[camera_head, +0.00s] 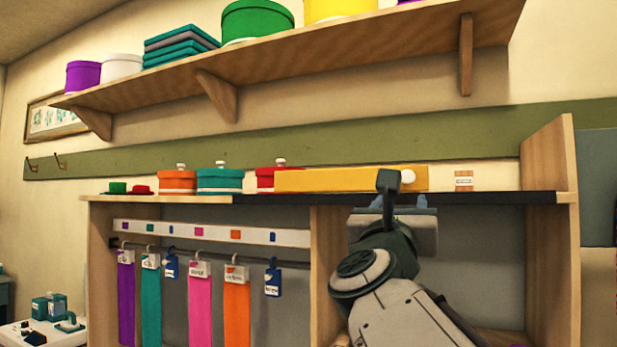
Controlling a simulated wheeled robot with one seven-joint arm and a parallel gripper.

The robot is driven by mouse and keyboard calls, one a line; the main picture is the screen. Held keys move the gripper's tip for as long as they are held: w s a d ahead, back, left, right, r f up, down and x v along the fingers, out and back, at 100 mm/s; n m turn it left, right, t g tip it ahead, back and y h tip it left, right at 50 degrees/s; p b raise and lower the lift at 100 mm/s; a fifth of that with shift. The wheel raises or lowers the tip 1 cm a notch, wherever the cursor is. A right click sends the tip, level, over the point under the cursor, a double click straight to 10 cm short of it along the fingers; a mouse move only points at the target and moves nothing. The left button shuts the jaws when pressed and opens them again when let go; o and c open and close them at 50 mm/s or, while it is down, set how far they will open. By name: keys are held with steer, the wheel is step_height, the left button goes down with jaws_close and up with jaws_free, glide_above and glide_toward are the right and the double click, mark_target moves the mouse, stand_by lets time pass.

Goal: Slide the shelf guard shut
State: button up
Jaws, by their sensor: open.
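The shelf guard (320,180) is a long yellow panel with a white round knob (408,177) near its right end. It stands along the front of the shelf top, above the dark front edge (490,198). It covers the middle part and hides the lower part of a red box behind it. To its right the shelf front is uncovered. My gripper (399,201) is open, with its fingertips just below the knob in the picture. I cannot tell whether it touches the guard.
An orange box (177,181), a teal box (220,179) and a red box (265,177) stand on the shelf top. A small label (464,180) shows right of the guard. Coloured strips hang below at left. A wooden side panel (549,170) bounds the right end.

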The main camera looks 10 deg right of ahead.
mark_target(408, 177)
steer(key=p+x, duration=0.4)
steer(key=x, duration=0.9)
steer(key=shift+w+d+f, duration=0.1)
steer(key=shift+w, duration=0.1)
steer(key=shift+c, duration=0.3)
jaws_close()
